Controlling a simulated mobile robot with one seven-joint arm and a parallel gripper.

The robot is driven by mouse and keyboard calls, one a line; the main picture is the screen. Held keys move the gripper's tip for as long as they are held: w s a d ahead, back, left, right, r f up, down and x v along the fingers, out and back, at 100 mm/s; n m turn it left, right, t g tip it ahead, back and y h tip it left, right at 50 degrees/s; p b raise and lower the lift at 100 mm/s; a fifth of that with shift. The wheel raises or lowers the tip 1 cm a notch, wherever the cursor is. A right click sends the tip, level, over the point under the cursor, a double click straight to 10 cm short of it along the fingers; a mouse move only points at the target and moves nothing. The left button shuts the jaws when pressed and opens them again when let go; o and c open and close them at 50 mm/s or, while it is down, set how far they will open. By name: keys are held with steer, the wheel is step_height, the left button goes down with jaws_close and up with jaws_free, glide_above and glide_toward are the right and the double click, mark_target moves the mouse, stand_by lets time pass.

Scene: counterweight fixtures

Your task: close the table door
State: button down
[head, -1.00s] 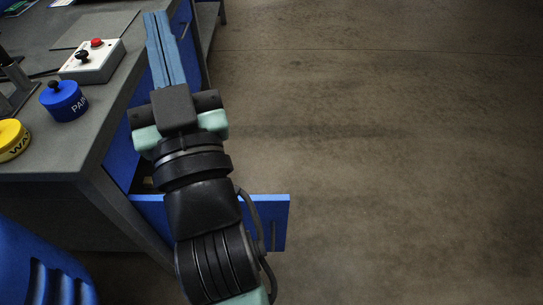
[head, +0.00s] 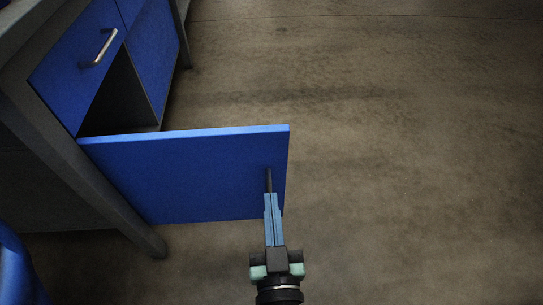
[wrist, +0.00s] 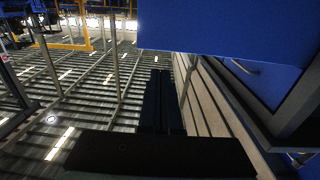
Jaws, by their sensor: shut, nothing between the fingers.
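The blue table door (head: 180,175) stands open, swung out from the blue cabinet under the table. Its dark upright handle (head: 268,179) is near the door's free right edge. My gripper (head: 271,197) is shut and empty, with its fingertips at the lower end of the handle in the head view. I cannot tell whether they touch the door or handle. In the wrist view the shut fingers (wrist: 162,100) point toward a large blue panel (wrist: 225,28), which fills the upper right. Part of the door's lower edge is behind my gripper.
The open compartment (head: 122,105) shows dark behind the door. A grey table leg (head: 110,190) slants down at the left. A blue object (head: 15,270) sits at the lower left edge. The floor to the right is clear.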

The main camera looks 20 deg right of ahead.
mark_target(265, 135)
steer(key=b+x, duration=0.4)
steer(key=x, duration=0.8)
steer(key=shift+w+d, duration=0.1)
steer(key=shift+w, duration=0.25)
steer(key=shift+w+d+b, duration=0.2)
steer(key=shift+w+b, duration=0.15)
steer(key=shift+w, duration=0.25)
steer(key=shift+w, duration=0.1)
